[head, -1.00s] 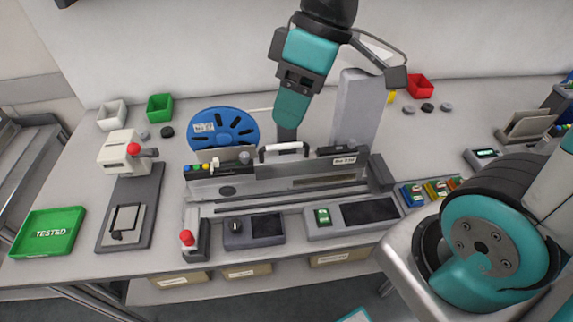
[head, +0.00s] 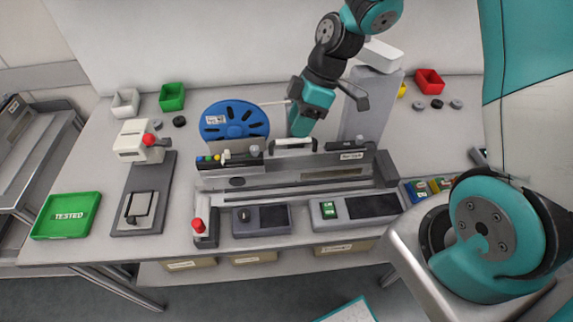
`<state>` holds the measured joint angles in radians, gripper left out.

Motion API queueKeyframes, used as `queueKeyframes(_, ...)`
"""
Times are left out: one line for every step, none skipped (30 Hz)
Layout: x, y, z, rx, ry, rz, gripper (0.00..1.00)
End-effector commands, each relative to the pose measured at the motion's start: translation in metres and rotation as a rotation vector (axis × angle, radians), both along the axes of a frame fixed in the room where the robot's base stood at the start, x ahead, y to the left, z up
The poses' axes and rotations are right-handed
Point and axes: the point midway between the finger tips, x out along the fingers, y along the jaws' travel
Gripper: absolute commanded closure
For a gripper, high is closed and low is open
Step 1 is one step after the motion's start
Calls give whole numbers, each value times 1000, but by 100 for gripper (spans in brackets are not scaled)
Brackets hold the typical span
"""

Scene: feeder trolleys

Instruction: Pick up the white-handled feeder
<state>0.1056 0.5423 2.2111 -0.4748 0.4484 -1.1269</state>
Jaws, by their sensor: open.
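The feeder (head: 285,171) is a long, thin grey unit seated lengthwise in the bench fixture in the head view. Its white handle (head: 294,141) stands at the top middle, with a blue reel (head: 233,121) behind its left part. My gripper (head: 301,131) hangs, teal and pointing down, just behind and slightly right of the handle in the picture. It is open and nothing shows in it. Its fingertips are small and partly hidden behind the handle and feeder top, so I cannot tell whether they touch.
A grey column (head: 372,108) stands right behind the feeder. A press-like white device (head: 140,140) and the green TESTED tray (head: 66,216) are at left. Small control boxes (head: 262,220) line the front. Green (head: 173,97) and red (head: 429,81) bins stand at the back.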

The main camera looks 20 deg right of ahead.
Motion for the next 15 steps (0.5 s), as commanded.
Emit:
queueKeyframes(-1, 1, -2, 0, 1, 0, 58)
queueKeyframes(0, 2, -4, 0, 0, 0, 58)
queueKeyframes(0, 3, -5, 0, 0, 0, 58)
queueKeyframes(0, 4, -7, 0, 2, 1, 58)
queueKeyframes(0, 5, -8, 0, 2, 1, 58)
queueKeyframes(0, 7, -11, 0, 2, 1, 58)
queueKeyframes(1, 9, -15, 0, 4, 2, 58)
queueKeyframes(1, 11, -18, 0, 4, 3, 58)
queueKeyframes(2, 13, -23, -1, 4, 2, 58)
queueKeyframes(2, 15, -26, 0, 4, 2, 58)
queueKeyframes(3, 17, -30, -1, 4, 2, 58)
queueKeyframes(2, 19, -36, 0, 4, 2, 58)
queueKeyframes(2, 21, -40, 0, 4, 2, 58)
queueKeyframes(2, 22, -43, 0, 3, 1, 58)
queueKeyframes(2, 23, -46, 0, 2, 1, 58)
